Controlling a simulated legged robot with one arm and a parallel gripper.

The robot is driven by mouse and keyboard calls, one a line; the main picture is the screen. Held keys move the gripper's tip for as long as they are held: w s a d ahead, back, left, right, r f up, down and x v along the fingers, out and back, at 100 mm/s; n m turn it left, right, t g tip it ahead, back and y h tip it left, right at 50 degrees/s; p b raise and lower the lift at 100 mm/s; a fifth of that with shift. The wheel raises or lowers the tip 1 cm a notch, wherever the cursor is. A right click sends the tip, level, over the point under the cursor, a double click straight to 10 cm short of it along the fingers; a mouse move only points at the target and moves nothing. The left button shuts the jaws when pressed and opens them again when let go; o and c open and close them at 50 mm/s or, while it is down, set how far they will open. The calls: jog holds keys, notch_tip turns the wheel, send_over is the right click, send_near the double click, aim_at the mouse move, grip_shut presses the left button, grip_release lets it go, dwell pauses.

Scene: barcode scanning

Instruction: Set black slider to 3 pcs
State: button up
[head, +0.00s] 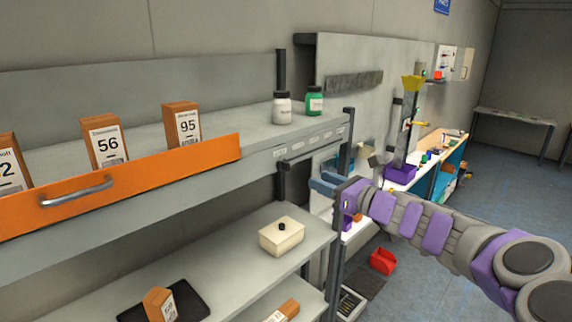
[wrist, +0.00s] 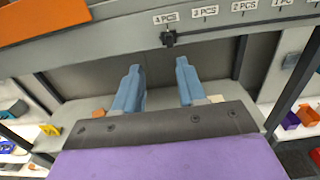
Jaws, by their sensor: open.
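The black slider knob (wrist: 168,39) sits on the shelf's front edge in the wrist view, below the label reading "4 PCS" (wrist: 165,18). The "3 PCS" label (wrist: 205,12) is just to its right, then "2 PCS" (wrist: 244,6). My gripper (wrist: 158,72) is open and empty, its two blue fingers apart. In the picture the knob lies just above the fingertips, between them sideways; no contact shows. In the head view, my gripper (head: 325,182) is in front of the shelf end, below the label row (head: 310,138); I cannot make out the knob there.
An orange drawer front (head: 120,185) with boxes behind it is to the left. A white bottle (head: 282,107) and a green bottle (head: 315,100) stand on the upper shelf. A cream box (head: 282,237) is on the shelf below. A dark post (head: 348,135) stands close to my gripper.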

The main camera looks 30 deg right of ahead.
send_near(289, 164)
jog(key=w, duration=0.3)
jog(key=w+a, duration=0.4)
jog(key=w, duration=0.1)
jog(key=shift+w+a+p, duration=0.1)
jog(key=shift+w+p, duration=0.2)
jog(key=shift+p, duration=0.1)
jog(key=shift+w+d+f, duration=0.1)
jog(key=shift+d, duration=0.4)
jog(key=shift+w+d+f, duration=0.1)
jog(key=shift+w+d, duration=0.05)
jog(key=shift+d, duration=0.35)
jog(key=shift+c, duration=0.8)
jog(key=shift+s+a+r, duration=0.15)
jog(key=shift+a+r, duration=0.1)
jog(key=shift+a, duration=0.35)
jog(key=c, duration=0.4)
grip_shut()
jog(key=shift+d, duration=0.15)
